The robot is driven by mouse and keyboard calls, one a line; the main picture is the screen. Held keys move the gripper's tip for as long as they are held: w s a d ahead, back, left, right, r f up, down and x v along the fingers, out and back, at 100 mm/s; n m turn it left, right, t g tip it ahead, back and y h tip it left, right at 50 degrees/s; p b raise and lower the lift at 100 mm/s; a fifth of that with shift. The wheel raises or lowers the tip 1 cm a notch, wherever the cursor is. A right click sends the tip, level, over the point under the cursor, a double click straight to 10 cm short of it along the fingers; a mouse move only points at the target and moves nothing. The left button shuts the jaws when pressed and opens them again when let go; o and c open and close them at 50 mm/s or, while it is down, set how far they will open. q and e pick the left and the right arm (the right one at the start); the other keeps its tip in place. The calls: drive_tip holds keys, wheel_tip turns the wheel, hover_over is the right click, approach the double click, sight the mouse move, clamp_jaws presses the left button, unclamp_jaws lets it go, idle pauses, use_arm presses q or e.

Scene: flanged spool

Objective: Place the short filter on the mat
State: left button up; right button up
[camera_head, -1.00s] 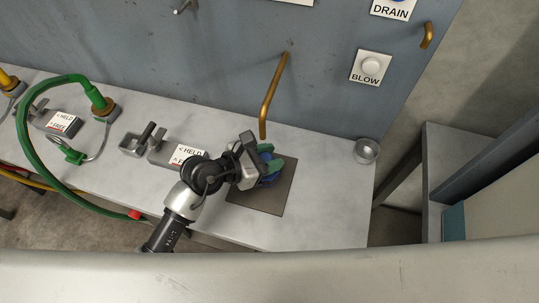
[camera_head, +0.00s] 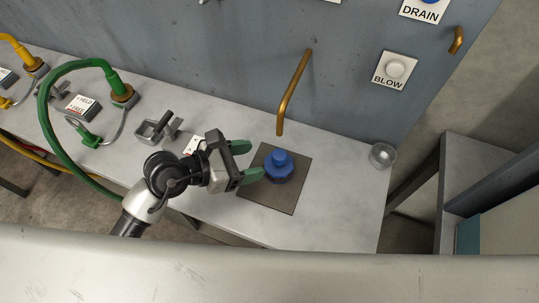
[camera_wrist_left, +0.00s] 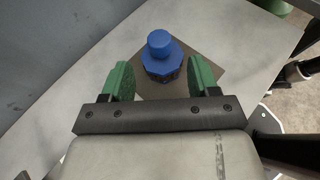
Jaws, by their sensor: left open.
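The short filter (camera_head: 280,166) is a squat blue piece with a narrower knob on top. It stands upright on the dark brown square mat (camera_head: 285,198), near its middle. In the left wrist view the filter (camera_wrist_left: 160,55) is just beyond the fingertips, and part of the mat (camera_wrist_left: 204,53) shows around it. My left gripper (camera_head: 246,161) is open and empty, its green fingers pointing at the filter from the left. The fingertips are apart from the filter; in the wrist view the gripper (camera_wrist_left: 161,75) has a clear gap. My right gripper is not in view.
A bent brass pipe (camera_head: 294,92) hangs from the panel above the bench, behind the mat. A small clear cup (camera_head: 382,155) stands at the bench's right end. Grey brackets (camera_head: 158,128) and a green hose (camera_head: 52,140) are at the left. The bench right of the mat is clear.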

use_arm(q)
drive_tip(key=shift+v, duration=1.4)
